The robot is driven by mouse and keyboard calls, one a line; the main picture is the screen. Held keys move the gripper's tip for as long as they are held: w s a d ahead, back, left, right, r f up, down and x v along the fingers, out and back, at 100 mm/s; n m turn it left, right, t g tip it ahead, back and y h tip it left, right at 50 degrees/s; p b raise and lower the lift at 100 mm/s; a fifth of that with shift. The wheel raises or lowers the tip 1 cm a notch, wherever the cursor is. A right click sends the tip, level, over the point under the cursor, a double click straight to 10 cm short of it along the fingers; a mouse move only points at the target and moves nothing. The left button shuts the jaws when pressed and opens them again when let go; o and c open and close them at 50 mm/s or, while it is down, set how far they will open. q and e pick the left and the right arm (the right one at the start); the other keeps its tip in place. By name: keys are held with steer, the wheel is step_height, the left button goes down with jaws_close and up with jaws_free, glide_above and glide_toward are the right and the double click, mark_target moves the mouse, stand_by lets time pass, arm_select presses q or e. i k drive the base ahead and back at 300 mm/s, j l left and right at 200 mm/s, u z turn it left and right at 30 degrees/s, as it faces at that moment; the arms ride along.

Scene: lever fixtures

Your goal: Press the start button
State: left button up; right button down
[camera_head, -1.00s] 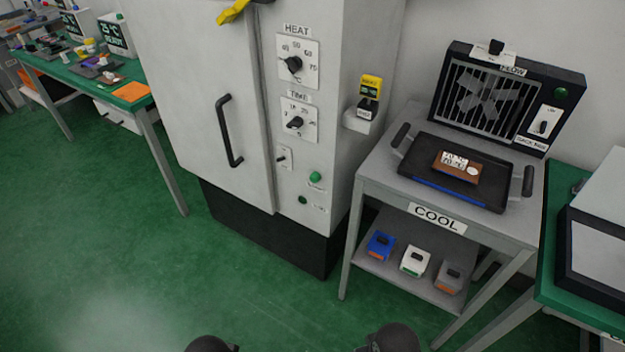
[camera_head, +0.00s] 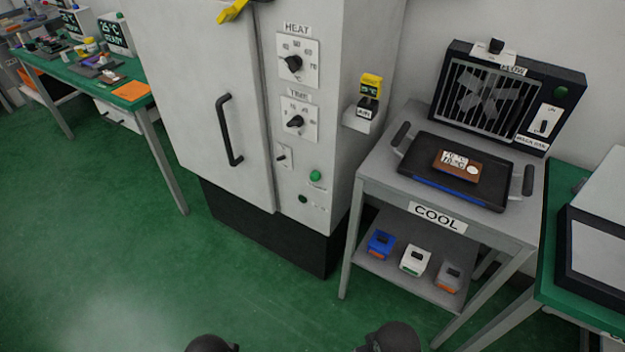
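A green round button (camera_head: 315,176) sits on the front panel of the grey cabinet (camera_head: 190,90), with a small unreadable label under it. I take it to be the start button. A darker small round part (camera_head: 303,199) is below it. Above are a toggle switch (camera_head: 282,157), a time dial (camera_head: 295,122) and a heat dial (camera_head: 293,64). The cabinet door is shut, with a black handle (camera_head: 229,130). Two dark rounded parts at the bottom edge seem to be mine; neither gripper's fingers show.
A COOL table (camera_head: 436,217) stands right of the cabinet, with a black tray (camera_head: 420,165) and a fan (camera_head: 490,98) on it. A green-topped bench (camera_head: 65,72) is at the left. The green floor before the cabinet is clear.

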mark_target(314, 176)
steer(key=k+l, duration=0.15)
steer(key=l, duration=0.2)
steer(key=k+l, duration=0.1)
steer(key=l, duration=0.2)
steer(key=k+l, duration=0.15)
steer(key=l, duration=0.2)
steer(key=k+l, duration=0.1)
steer(key=l, duration=0.2)
steer(key=k+l, duration=0.15)
steer(key=l, duration=0.2)
steer(key=u, duration=1.65)
